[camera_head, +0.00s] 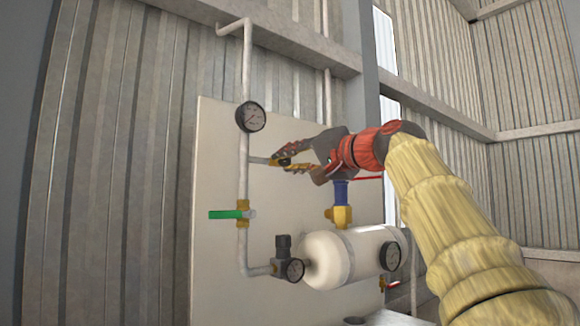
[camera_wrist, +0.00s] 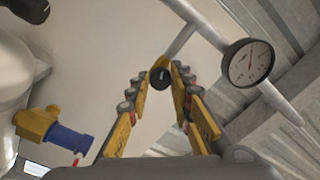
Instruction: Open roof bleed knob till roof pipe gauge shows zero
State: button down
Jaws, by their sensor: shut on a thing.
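The roof bleed knob is a small dark round knob with a pale mark (camera_wrist: 161,78), on a short side branch of the grey vertical pipe (camera_head: 244,180). My gripper (camera_head: 280,163) reaches in from the right with its fingers around the knob. In the wrist view, the fingertips (camera_wrist: 160,75) close on the knob from both sides. In the head view, the fingers mostly hide the knob. The roof pipe gauge (camera_head: 250,116) is a round white dial with a black rim, above the branch. It also shows in the wrist view (camera_wrist: 248,62); its numbers are too small to read.
Below the branch, a green lever (camera_head: 229,214) lies across the pipe. A white tank (camera_head: 345,255) stands lower right, with a brass and blue fitting (camera_head: 341,205) on top just below my gripper. Two more gauges (camera_head: 293,269) (camera_head: 392,256) sit low. A backing panel (camera_head: 213,150) stands behind.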

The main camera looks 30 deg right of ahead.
jog(key=shift+w+f+n+b, duration=0.15)
jog(key=shift+n+b, duration=0.25)
jog(key=shift+n, duration=1.2)
jog(key=shift+f, duration=0.1)
jog(key=c, duration=1.6)
grip_release()
jog(key=shift+s+r, duration=0.2)
jog(key=v, duration=1.2)
jog(key=shift+d, duration=0.1)
